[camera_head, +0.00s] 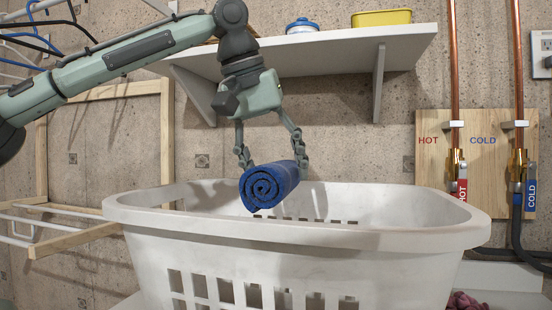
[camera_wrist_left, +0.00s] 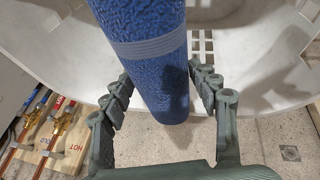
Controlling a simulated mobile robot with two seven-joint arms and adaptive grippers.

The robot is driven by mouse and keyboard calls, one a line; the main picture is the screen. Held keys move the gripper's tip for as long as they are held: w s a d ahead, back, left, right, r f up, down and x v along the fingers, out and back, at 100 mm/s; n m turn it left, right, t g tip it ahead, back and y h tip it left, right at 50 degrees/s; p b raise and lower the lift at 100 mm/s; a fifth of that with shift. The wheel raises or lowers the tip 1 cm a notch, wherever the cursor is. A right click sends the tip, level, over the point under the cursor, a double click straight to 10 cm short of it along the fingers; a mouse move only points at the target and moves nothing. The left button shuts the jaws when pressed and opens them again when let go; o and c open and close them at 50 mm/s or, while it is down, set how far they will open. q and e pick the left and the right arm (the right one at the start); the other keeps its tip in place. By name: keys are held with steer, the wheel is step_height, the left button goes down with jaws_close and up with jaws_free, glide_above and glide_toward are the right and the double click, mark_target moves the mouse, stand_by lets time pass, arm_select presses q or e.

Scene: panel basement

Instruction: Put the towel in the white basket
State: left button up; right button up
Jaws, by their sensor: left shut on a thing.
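A rolled blue towel (camera_head: 268,189) is held by my left gripper (camera_head: 272,158), its spiral end facing the camera. The gripper is shut on it, one finger on each side. The towel is over the opening of the white basket (camera_head: 300,235), at about rim height in the head view; its exact height over the basket floor cannot be told. In the left wrist view the towel (camera_wrist_left: 150,50) lies between the fingers (camera_wrist_left: 160,95), with the basket (camera_wrist_left: 270,35) beneath and behind it. My right gripper is in neither view.
A white wall shelf (camera_head: 330,48) with a blue-lidded tub (camera_head: 302,26) and a yellow container (camera_head: 381,18) hangs behind. Copper pipes (camera_head: 455,75) with valves run down a wooden board (camera_head: 490,155) at right. A wooden rack (camera_head: 85,235) stands at left. A dark reddish cloth (camera_head: 466,301) lies at lower right.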

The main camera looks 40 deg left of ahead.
arm_select(q)
steer(key=o, duration=1.3)
steer(key=v, duration=1.2)
steer(key=x, duration=1.1)
steer(key=shift+f, duration=0.15)
steer(key=shift+w+f, duration=0.15)
steer(key=shift+w, duration=0.1)
steer(key=shift+r, duration=1.8)
